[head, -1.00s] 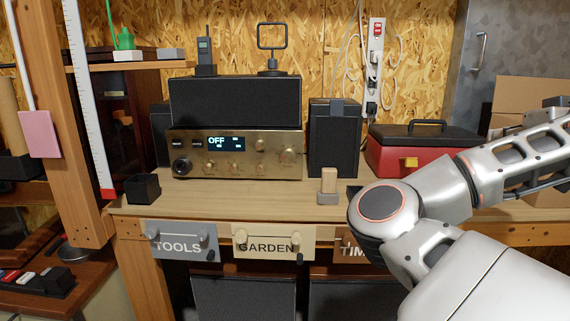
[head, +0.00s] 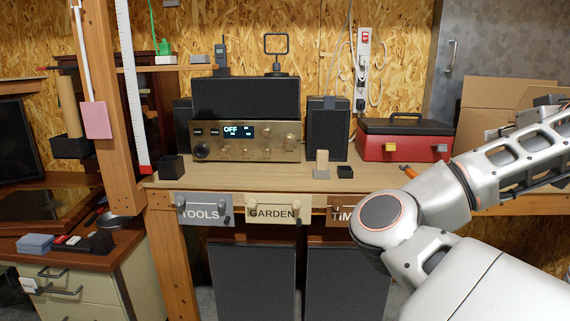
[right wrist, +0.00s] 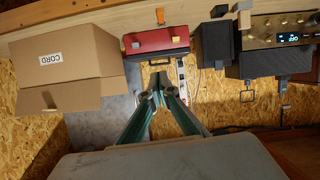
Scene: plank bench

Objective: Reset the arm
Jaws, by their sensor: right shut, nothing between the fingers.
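My right arm (head: 430,210) reaches in from the right in the head view, bent at a grey round joint, with its far end leaving at the right edge. My right gripper shows in the right wrist view (right wrist: 158,88), where its two green fingers meet at the tips. It is shut and holds nothing. The wrist picture is upside down, and the fingertips appear in front of the chipboard wall, near the red toolbox. I cannot tell whether they touch anything. My left gripper is not in view.
The bench (head: 265,183) carries a radio reading OFF (head: 245,142), speakers (head: 327,128), a red toolbox (head: 403,139) and a small wooden block (head: 321,164). A cardboard box (head: 500,98) is at the right, marked CORD in the wrist view (right wrist: 51,59). A wooden post (head: 110,120) stands left.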

